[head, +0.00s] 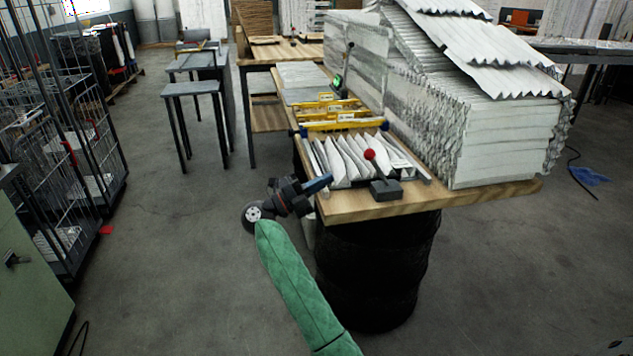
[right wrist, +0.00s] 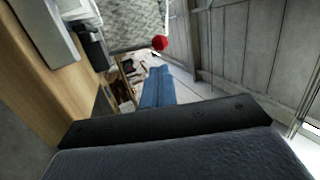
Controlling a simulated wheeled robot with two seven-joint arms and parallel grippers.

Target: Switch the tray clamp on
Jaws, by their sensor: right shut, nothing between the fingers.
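The tray clamp shows as a lever with a red ball knob (head: 370,154) on a dark grey base (head: 386,190), at the table's near edge. Its rod leans up and left from the base. The tray (head: 425,176) beside and behind it holds several white pleated filters (head: 352,160). My right gripper (head: 328,179) has blue fingers, shut and empty, left of the lever at the table's near left corner, apart from the knob. In the right wrist view the blue fingers (right wrist: 158,88) point toward the red knob (right wrist: 159,42), which appears beyond their tips. My left gripper is out of view.
Yellow-edged parts (head: 330,112) and a green-lit device (head: 337,83) stand farther back. Wire cages (head: 65,150) are at left.

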